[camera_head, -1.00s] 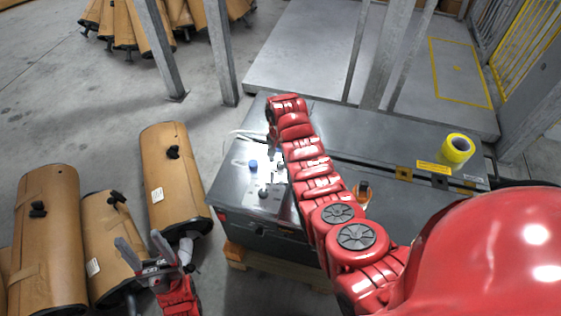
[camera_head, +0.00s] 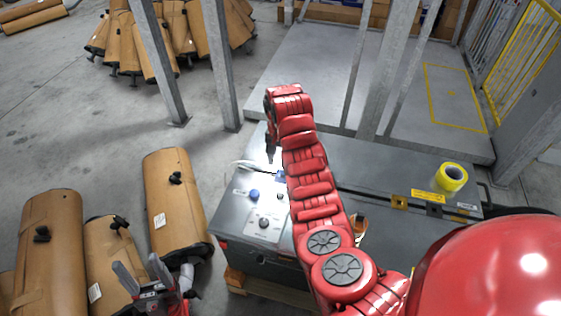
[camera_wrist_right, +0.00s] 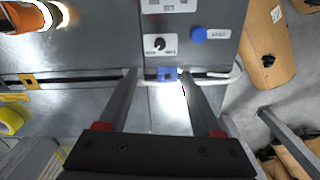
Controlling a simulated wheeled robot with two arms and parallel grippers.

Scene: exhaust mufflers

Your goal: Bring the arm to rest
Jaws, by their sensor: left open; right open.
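My right arm (camera_head: 311,182), red and segmented, reaches out over the grey metal machine (camera_head: 235,220). In the head view its gripper is mostly hidden by the arm's end. In the right wrist view the right gripper (camera_wrist_right: 158,76) is open, its two dark fingers apart with nothing held between them. Below it are the machine's top, a small blue part (camera_wrist_right: 167,74), a black knob (camera_wrist_right: 158,44) and a blue button (camera_wrist_right: 198,34). My left gripper (camera_head: 141,266) is open and empty at the lower left, over or close to the brown mufflers.
Several brown wrapped mufflers (camera_head: 172,200) stand at the left; more (camera_head: 190,30) are grouped at the back. Grey posts (camera_head: 217,65) rise behind the machine. A yellow tape roll (camera_head: 453,177) and an orange-and-white item (camera_head: 360,228) sit on the machine. Floor between is clear.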

